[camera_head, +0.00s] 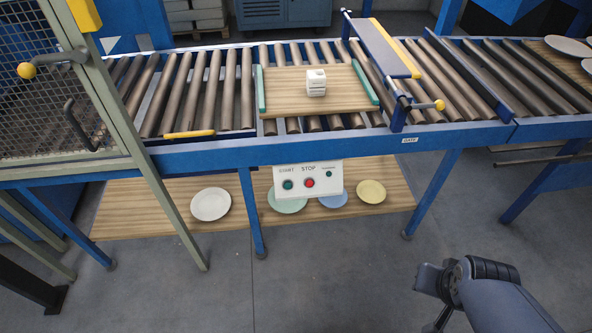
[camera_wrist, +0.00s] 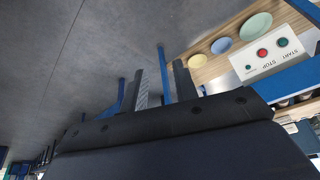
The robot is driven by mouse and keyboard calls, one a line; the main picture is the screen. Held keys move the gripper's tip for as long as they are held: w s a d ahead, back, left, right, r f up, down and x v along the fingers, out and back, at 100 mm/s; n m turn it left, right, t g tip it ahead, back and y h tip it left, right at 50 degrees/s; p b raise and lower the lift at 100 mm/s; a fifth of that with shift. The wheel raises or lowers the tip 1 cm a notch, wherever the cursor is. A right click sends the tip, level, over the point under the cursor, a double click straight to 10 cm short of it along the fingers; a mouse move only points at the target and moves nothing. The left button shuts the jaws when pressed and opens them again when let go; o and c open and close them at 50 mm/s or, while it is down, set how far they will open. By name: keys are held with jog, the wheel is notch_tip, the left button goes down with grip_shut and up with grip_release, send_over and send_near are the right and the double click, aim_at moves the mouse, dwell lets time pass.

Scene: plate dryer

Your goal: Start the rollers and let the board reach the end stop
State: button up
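A wooden board (camera_head: 340,103) with green end strips lies on the roller conveyor (camera_head: 215,90). A small white stacked block (camera_head: 316,82) stands on the board. A white control box (camera_head: 308,181) hangs under the front rail, with a green START button (camera_head: 287,184), a red STOP button (camera_head: 309,183) and a smaller green button. The box also shows at the upper right of the wrist view (camera_wrist: 272,52). My gripper (camera_wrist: 160,70) has its fingers apart with nothing seen between them. It is below and right of the box in the head view. I cannot make out an end stop.
A grey-blue bar with a yellow edge (camera_head: 385,46) spans the rollers right of the board, near a GATE label. A mesh guard (camera_head: 38,90) stands at left. A shelf (camera_head: 150,205) below holds several plates. Grey floor in front is clear.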

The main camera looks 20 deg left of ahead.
grip_shut()
dwell(1.4)
